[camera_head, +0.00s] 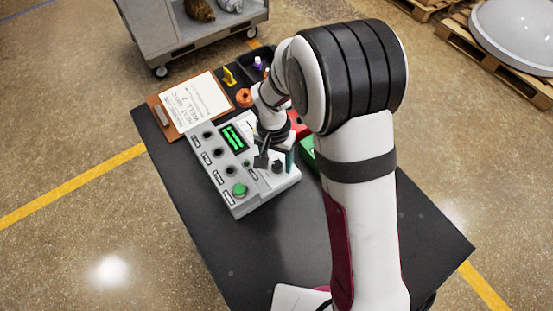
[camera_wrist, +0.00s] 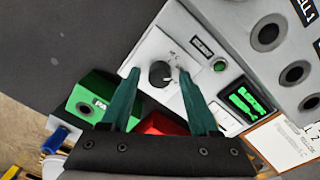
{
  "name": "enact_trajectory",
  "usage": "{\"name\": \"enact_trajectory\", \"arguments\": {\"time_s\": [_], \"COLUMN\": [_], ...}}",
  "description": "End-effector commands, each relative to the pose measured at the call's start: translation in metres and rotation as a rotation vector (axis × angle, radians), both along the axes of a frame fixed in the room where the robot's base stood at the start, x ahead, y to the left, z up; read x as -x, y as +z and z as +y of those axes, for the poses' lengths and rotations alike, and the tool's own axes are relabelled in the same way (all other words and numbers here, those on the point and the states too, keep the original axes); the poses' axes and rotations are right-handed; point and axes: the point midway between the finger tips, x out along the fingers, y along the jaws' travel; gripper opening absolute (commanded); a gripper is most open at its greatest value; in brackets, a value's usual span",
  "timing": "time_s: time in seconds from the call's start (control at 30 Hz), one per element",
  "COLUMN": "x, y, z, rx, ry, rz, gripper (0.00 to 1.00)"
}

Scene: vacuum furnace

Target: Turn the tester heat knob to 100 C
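The tester (camera_head: 250,192) is a pale grey box on the dark table, with a green-lit screen (camera_head: 233,138), several round dark sockets and a green button (camera_head: 239,189). Its black heat knob (camera_wrist: 162,74) sits on a light square plate in the wrist view. The knob's setting is too small to read. My gripper (camera_wrist: 158,71) is open, with one teal finger on each side of the knob and a visible gap to it. In the head view my gripper (camera_head: 275,160) is low over the tester's right end. Its depth relative to the knob is unclear.
A green box (camera_wrist: 88,97) and a red box (camera_wrist: 160,124) stand beside the tester. A clipboard with paper (camera_head: 193,101), an orange ring-shaped item (camera_head: 244,97) and a yellow item (camera_head: 229,76) lie behind it. The table's front (camera_head: 260,250) is mostly clear.

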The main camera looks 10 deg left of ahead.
Motion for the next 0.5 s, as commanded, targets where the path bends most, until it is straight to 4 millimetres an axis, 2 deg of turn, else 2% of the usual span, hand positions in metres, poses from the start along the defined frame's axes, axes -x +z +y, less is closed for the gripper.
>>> {"name": "enact_trajectory", "arguments": {"time_s": [0.33, 0.43, 0.5], "x": [0.000, -0.001, -0.001], "y": [0.003, 0.016, 0.033], "z": [0.000, 0.001, 0.002], "rx": [0.000, -0.002, -0.003], "ry": [0.000, 0.000, 0.000], "rz": [0.000, -0.002, -0.004], "gripper": [0.66, 0.66, 0.66]}}
